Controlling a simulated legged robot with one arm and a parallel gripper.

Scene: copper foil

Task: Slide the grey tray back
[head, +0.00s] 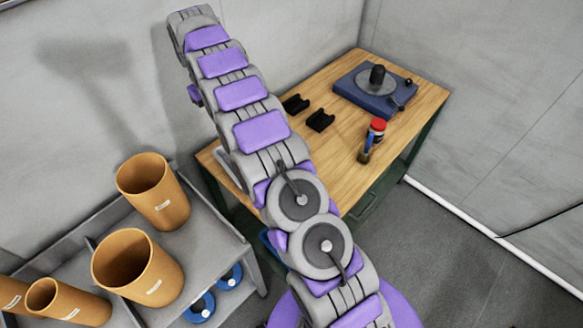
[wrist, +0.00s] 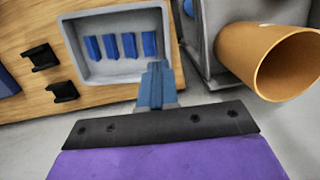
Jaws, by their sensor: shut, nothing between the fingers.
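The grey tray shows in the wrist view (wrist: 115,76), lying on the wooden table with several small blue blocks (wrist: 129,46) standing in a row inside it. In the head view only a sliver of a grey rim (head: 228,166) shows beside my arm, likely the same tray. My gripper (wrist: 156,66) shows in the wrist view with its blue fingers shut and nothing between them. The fingertips overlap the tray's near right part; I cannot tell whether they touch it. In the head view my gripper is not visible.
A grey cart (head: 208,240) with orange-brown buckets (head: 137,268) stands close by. In the wrist view a bucket (wrist: 245,50) is right of my gripper.

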